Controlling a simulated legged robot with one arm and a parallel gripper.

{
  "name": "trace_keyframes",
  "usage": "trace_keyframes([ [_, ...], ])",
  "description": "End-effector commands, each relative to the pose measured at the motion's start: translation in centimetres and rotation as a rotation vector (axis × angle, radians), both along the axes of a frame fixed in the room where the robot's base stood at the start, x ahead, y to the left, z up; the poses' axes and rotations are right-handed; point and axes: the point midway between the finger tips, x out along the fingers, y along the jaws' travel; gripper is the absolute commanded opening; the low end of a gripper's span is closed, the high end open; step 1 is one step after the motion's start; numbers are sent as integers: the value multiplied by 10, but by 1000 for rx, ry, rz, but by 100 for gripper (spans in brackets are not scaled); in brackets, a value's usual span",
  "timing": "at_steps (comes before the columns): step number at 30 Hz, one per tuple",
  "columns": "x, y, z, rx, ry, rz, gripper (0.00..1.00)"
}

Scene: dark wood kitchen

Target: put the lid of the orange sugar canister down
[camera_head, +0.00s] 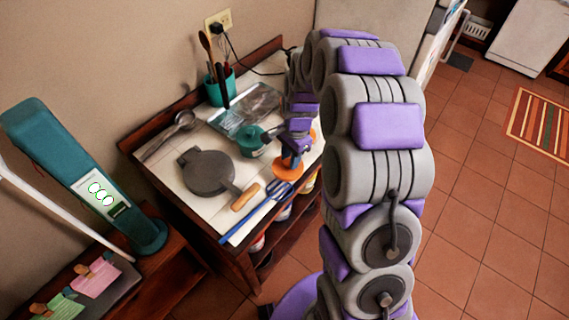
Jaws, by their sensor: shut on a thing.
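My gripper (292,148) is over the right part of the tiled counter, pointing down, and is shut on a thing. An orange piece (289,172) shows right below its fingers and looks like the lid of the sugar canister. A second orange patch (314,135) shows just behind, near the counter's right edge, partly hidden by my arm; it may be the canister. The fingertips are small and partly covered, so the exact grip and any gap between lid and counter cannot be told.
A teal pot (251,141) stands just left of my gripper. A dark round press (206,171) with a wooden handle and a blue slotted spatula (257,211) lie in front. A metal tray (249,108) and teal utensil holder (217,92) are behind. Bare tiles (204,207) show front left.

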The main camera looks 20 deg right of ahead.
Motion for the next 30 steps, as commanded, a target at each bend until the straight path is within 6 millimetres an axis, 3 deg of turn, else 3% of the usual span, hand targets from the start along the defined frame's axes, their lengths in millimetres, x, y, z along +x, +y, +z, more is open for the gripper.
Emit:
trace_keyframes([
  [7, 11, 16, -2, -3, 3, 3, 3],
  [15, 11, 15, -38, -2, 4, 1, 3],
  [27, 11, 15, -40, -2, 3, 1, 3],
  [28, 11, 15, -41, -2, 3, 1, 34],
  [30, 11, 15, -40, -2, 2, 1, 40],
])
